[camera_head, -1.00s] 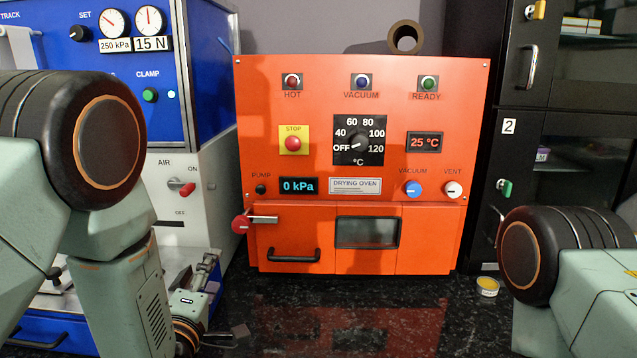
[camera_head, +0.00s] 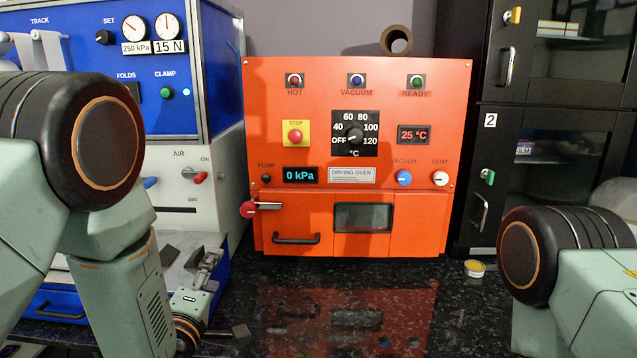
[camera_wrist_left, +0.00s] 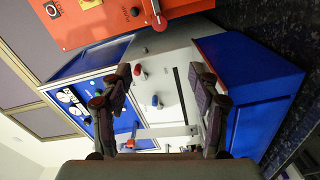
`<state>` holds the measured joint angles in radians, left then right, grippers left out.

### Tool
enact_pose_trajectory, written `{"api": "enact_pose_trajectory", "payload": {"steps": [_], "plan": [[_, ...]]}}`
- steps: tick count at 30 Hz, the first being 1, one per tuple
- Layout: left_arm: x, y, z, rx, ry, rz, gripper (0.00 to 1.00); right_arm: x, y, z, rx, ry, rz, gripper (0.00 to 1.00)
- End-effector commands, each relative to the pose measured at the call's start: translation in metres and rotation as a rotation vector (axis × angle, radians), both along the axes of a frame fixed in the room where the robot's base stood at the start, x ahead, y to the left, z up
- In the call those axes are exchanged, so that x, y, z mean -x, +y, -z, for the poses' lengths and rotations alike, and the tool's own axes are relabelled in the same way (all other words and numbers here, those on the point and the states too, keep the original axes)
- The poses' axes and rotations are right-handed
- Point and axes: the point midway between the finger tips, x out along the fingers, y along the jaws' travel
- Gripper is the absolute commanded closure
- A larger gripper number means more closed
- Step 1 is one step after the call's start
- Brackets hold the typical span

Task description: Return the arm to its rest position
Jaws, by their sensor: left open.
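My left arm comes in from the left in the head view, bent downward. Its gripper (camera_head: 226,338) is low in the picture, above the dark counter and in front of the blue and white machine. In the left wrist view the two fingers of the left gripper (camera_wrist_left: 160,100) stand wide apart with nothing between them. Beyond them is the blue and white machine (camera_wrist_left: 165,62). My right arm shows only as its dark round joint and pale green link at the right edge of the head view. The right gripper is out of the picture.
An orange drying oven (camera_head: 350,225) with a closed door stands at the back centre. The blue and white machine (camera_head: 222,140) is at the left, a black cabinet (camera_head: 500,170) at the right. A small yellow-topped tin (camera_head: 475,268) sits on the counter (camera_head: 350,310), whose middle is clear.

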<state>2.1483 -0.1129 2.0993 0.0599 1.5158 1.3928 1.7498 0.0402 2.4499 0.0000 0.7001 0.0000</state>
Motion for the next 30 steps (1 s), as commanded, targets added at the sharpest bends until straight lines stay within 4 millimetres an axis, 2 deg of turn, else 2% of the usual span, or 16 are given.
{"api": "enact_pose_trajectory", "payload": {"steps": [8, 11, 14, 17, 21, 23, 26, 27, 30], "plan": [[0.005, 0.001, 0.031, -0.277, 0.129, 0.017, 0.39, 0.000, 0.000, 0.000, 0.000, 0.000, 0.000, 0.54], [0.015, 0.003, 0.051, -0.403, 0.209, 0.039, 0.39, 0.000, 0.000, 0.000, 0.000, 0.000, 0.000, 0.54], [0.034, 0.007, 0.083, -0.558, 0.329, 0.087, 0.39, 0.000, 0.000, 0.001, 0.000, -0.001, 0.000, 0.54], [0.070, 0.013, 0.129, -0.738, 0.492, 0.178, 0.39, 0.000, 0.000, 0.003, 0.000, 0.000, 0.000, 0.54], [0.137, 0.021, 0.194, -0.948, 0.723, 0.369, 0.39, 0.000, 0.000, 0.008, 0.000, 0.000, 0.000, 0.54], [0.170, 0.023, 0.217, -1.013, 0.811, 0.462, 0.39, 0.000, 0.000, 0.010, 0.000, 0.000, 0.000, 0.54], [0.227, 0.027, 0.250, -1.089, 0.945, 0.628, 0.39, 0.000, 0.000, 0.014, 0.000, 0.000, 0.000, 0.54], [0.252, 0.028, 0.262, -1.107, 0.996, 0.696, 0.39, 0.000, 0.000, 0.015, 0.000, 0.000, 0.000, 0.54], [0.309, 0.029, 0.284, -1.116, 1.109, 0.844, 0.39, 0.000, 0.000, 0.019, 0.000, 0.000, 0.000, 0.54]]}}
